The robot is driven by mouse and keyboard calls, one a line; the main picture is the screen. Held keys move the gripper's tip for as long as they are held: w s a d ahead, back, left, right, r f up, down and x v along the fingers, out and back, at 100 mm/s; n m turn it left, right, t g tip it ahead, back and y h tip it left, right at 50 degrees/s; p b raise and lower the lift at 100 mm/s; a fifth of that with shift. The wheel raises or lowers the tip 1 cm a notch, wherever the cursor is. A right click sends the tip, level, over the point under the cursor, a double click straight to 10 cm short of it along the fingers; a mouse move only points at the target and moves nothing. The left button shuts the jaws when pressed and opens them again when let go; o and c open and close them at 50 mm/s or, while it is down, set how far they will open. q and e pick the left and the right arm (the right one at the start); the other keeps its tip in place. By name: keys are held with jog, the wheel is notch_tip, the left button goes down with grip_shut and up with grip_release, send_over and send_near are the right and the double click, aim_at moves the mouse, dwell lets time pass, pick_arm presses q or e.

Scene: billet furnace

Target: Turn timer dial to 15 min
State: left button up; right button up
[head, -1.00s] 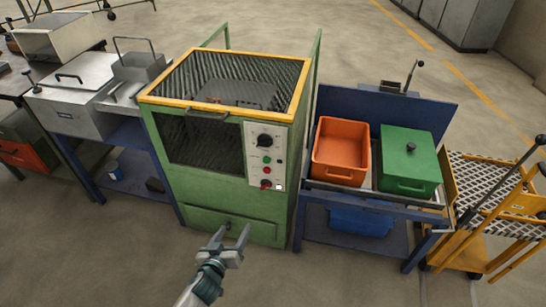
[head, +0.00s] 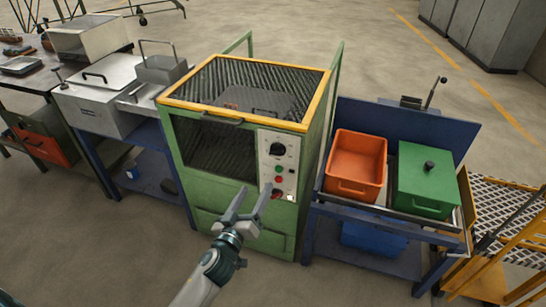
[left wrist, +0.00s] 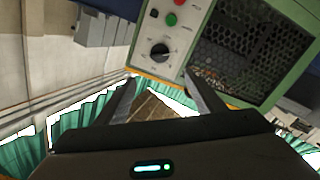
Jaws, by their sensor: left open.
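The timer dial (head: 278,149) is a black round knob at the top of the light control panel (head: 264,170) on the front of the green furnace (head: 228,195). Its marks are too small to read in the head view. In the left wrist view the dial (left wrist: 160,51) shows beyond the fingertips, with a pale pointer line and a ring of marks; nothing touches it. My left gripper (head: 252,192) is open and empty, in front of the furnace and below the dial. In the left wrist view its two fingers (left wrist: 158,92) stand apart. My right gripper is not in view.
Green and red buttons (head: 278,169) sit below the dial. Right of the furnace, a blue table (head: 330,240) holds an orange bin (head: 355,160) and a green lidded box (head: 428,180). A yellow cart (head: 500,270) stands further right. Open floor lies in front.

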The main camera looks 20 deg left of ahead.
pick_arm(q)
jog(key=p, duration=0.1)
send_near(275, 153)
jog(key=w, duration=0.7)
jog(key=shift+d, duration=0.1)
jog(key=shift+w+f, duration=0.1)
jog(key=shift+w, duration=0.45)
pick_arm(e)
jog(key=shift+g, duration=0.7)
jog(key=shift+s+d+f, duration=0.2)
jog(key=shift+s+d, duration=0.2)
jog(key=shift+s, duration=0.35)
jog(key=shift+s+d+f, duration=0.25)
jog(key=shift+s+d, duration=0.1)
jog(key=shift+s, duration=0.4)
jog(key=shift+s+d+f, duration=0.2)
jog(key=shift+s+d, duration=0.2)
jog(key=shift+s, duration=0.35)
pick_arm(q)
jog(key=c, duration=0.9)
jog(key=shift+c, duration=0.9)
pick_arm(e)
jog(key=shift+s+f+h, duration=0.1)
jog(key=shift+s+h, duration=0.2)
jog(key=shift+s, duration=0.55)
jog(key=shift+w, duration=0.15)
